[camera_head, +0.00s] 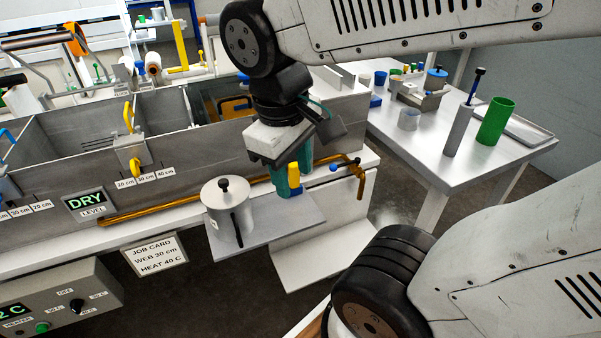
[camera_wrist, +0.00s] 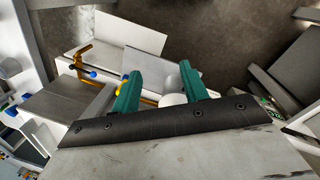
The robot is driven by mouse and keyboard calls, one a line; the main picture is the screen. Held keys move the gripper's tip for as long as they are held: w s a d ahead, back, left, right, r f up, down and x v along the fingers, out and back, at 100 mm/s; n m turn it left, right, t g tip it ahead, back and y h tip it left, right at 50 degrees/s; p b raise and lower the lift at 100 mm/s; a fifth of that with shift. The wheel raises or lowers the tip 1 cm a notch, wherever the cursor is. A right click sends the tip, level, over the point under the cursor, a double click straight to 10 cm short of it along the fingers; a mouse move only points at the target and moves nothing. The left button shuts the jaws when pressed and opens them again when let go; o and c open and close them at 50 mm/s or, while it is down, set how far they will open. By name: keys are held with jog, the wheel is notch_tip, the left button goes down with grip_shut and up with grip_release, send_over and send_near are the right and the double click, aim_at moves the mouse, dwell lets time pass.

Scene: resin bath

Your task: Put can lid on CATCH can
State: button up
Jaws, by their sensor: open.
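A grey can (camera_head: 229,222) stands upright on the shelf plate in front of the bath; I cannot read a CATCH label on it. A pale round lid (camera_head: 214,193) with a black knob appears to lie on its top. My gripper (camera_head: 289,185) has green fingers and is open and empty, to the right of the can and above the plate. In the wrist view my fingers (camera_wrist: 160,72) are apart. Pale round shapes (camera_wrist: 172,100) show beside the right finger, partly hidden, probably the can and lid.
The shelf plate (camera_head: 285,222) has bare room at right. A brass pipe (camera_head: 180,205) with a blue handle (camera_head: 345,165) runs behind it. Yellow and blue parts (camera_head: 295,190) show by my fingers. The right table holds a green cylinder (camera_head: 496,122) and a grey one (camera_head: 459,131).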

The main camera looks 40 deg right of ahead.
jog(key=s+m, duration=0.1)
jog(key=s+m+t+y, duration=0.1)
jog(key=shift+a+r+m, duration=0.2)
jog(key=shift+r+m, duration=0.05)
jog(key=shift+m, duration=0.05)
dwell(1.1)
